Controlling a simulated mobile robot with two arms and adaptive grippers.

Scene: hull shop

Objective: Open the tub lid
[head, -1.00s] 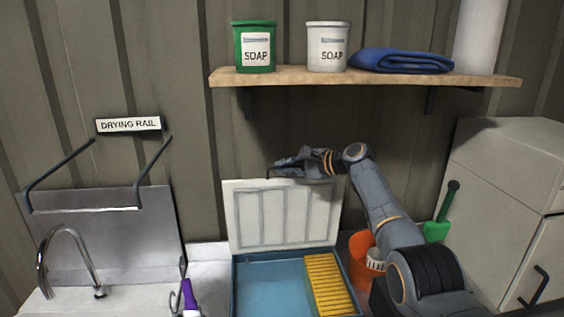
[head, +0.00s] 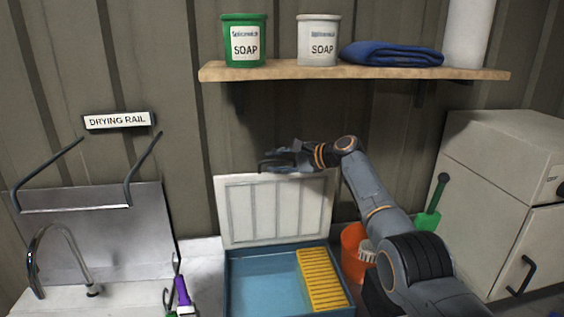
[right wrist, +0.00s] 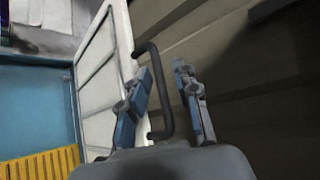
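The tub (head: 238,300) is blue and stands open on the counter. Its white ribbed lid (head: 275,215) is upright at the tub's back edge, against or close to the wall. My right gripper (head: 272,160) is at the lid's top edge. In the right wrist view the lid (right wrist: 98,65) has a dark bar handle (right wrist: 166,90). The handle lies between the fingers of the right gripper (right wrist: 168,85), which are apart, with gaps on both sides of the bar. My left gripper is not in view.
A yellow ribbed piece (head: 321,280) sits at the tub's right side. An orange container (head: 353,250) stands right of the tub. A wooden shelf (head: 350,72) with soap pots hangs above. A faucet (head: 60,240) and a purple-handled tool (head: 182,292) are at left.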

